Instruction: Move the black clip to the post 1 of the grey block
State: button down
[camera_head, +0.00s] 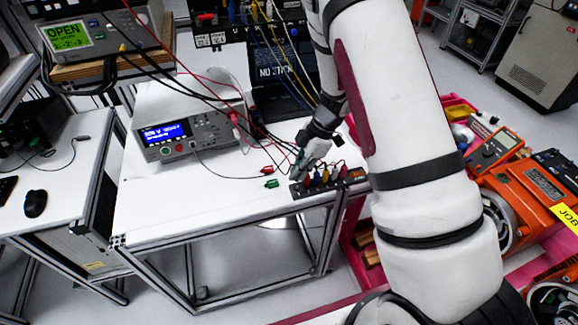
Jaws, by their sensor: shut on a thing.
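My gripper (301,168) reaches down to the left end of the grey block (328,188), at the right front edge of the white table. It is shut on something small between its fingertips. The fingers mostly hide this thing, and its colour is hard to make out; no separate black clip shows clearly elsewhere. The block looks dark grey and carries a row of coloured posts or clips, with yellow, blue and red among them. The fingertips are close to its left end; I cannot tell whether they touch it. The post numbers are too small to read.
A green clip (271,184) and a red clip (267,170) lie on the table left of the block. A grey meter with a blue screen (168,131) stands behind them. Several cables cross the back. The table's front left is clear.

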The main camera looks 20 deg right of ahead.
jog(key=shift+w+f+b, duration=0.1)
jog(key=shift+f+b, duration=0.2)
jog(key=shift+f, duration=0.25)
jog(key=shift+f+b, duration=0.7)
jog(key=shift+f, duration=0.8)
jog(key=shift+f+p, duration=0.15)
jog(key=shift+p, duration=0.15)
dwell(1.2)
jog(key=c, duration=1.5)
grip_release()
jog(key=shift+c, duration=0.2)
